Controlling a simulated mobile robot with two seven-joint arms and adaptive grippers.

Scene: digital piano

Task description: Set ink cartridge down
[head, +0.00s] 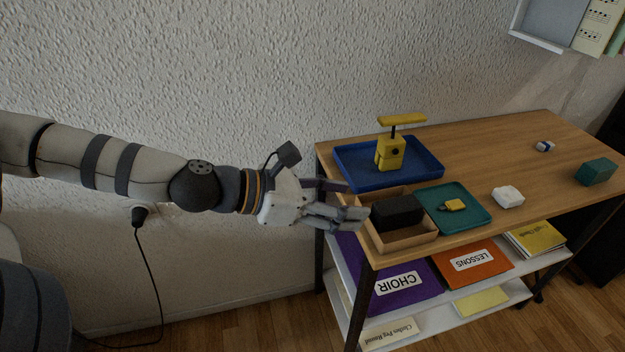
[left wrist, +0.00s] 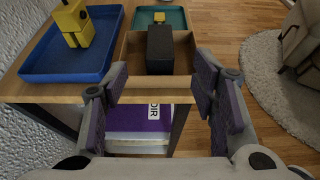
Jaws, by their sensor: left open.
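A black block (head: 398,212), which looks like the ink cartridge, sits inside an open cardboard box (head: 404,241) at the table's near left corner. In the left wrist view the block (left wrist: 160,50) stands within the box walls (left wrist: 184,86), apart from my fingers. My left gripper (head: 352,201) is open and empty, just left of the box at the table's edge. In the left wrist view its fingers (left wrist: 161,84) are spread wide, with the box ahead between them. My right gripper is not in view.
A blue tray (head: 350,179) holds a yellow stamp-like device (head: 390,152). A teal tray (head: 478,220) holds a small yellow-and-dark item (head: 452,205). A white block (head: 508,197), a teal block (head: 596,172) and a small white-and-blue item (head: 545,146) lie right. The table's back middle is clear.

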